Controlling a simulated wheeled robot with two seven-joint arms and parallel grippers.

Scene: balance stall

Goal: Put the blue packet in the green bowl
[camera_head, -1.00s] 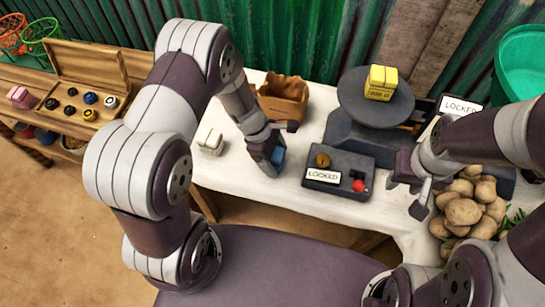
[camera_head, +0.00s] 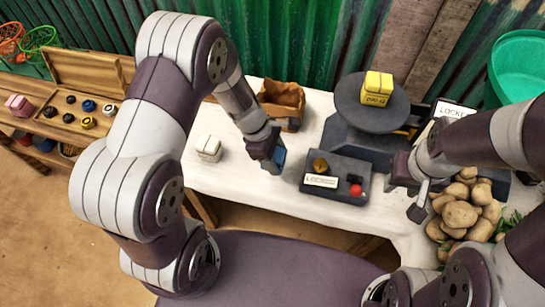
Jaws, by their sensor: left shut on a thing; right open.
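The blue packet (camera_head: 280,157) is at the tip of my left gripper (camera_head: 269,160), which is shut on it over the white table, left of the dark scale box. The jaws hide most of the packet. I cannot tell whether it touches the table. My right gripper (camera_head: 421,203) is open and empty, beside the potatoes on the right. No plain green bowl is clear: a green wire basket (camera_head: 42,35) stands at the far left, and a large green tub (camera_head: 518,62) at the far right. I cannot tell which is the bowl.
A yellow packet (camera_head: 377,87) lies on the scale's round plate (camera_head: 371,114). A white packet (camera_head: 209,147) and a brown paper bag (camera_head: 281,103) stand near my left gripper. Potatoes (camera_head: 460,214) crowd the right. A wooden box (camera_head: 84,98) and pink packet (camera_head: 20,105) are left.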

